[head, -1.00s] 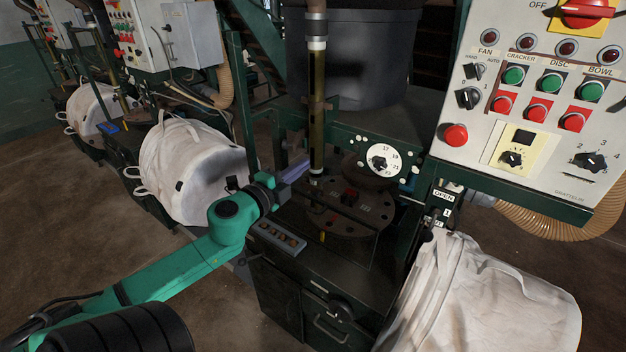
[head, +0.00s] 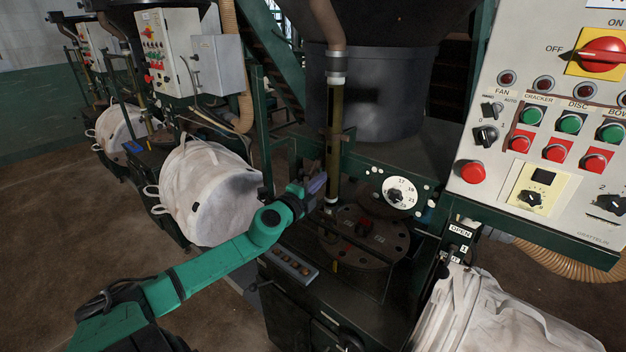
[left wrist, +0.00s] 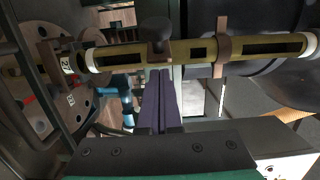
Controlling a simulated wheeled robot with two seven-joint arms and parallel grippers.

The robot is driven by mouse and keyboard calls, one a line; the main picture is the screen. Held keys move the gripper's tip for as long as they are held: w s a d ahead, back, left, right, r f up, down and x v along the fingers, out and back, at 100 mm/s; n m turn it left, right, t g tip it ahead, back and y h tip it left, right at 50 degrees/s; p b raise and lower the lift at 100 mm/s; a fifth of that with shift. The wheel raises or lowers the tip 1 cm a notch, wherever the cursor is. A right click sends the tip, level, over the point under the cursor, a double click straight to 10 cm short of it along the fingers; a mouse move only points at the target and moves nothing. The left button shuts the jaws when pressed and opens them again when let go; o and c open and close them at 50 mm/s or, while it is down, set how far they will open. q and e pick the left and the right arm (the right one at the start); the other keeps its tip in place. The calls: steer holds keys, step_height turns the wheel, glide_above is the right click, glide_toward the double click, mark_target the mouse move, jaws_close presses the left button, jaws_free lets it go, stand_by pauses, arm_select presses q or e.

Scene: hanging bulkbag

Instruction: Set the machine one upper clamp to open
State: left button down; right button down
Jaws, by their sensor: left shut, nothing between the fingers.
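A slim upright tube (head: 334,120) with dark slots and white collars stands on machine one; it lies across the left wrist view (left wrist: 265,46). A brown band (left wrist: 222,45) wraps it, and a dark rounded knob (left wrist: 156,30) stands at it further left in that view. I cannot tell for sure which is the upper clamp, or its setting. My left gripper (head: 318,183) is just left of the lower tube in the head view. Its purple fingers (left wrist: 160,75) are shut and empty, tips by the knob; contact is unclear. My right gripper is not in view.
A round plate with holes (head: 372,238) lies below the tube. A white dial (head: 400,192) and a control panel (head: 545,130) are to the right, with an OPEN label (head: 460,230) below. A white bulk bag (head: 205,190) hangs left; another (head: 490,315) is lower right.

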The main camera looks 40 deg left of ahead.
arm_select(q)
steer(key=shift+s+a+r, duration=0.15)
steer(key=shift+s+a, duration=0.45)
steer(key=shift+a, duration=0.05)
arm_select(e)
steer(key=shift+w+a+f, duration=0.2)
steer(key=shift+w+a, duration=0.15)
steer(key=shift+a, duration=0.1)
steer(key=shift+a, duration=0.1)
arm_select(q)
steer(key=shift+w+a, duration=0.1)
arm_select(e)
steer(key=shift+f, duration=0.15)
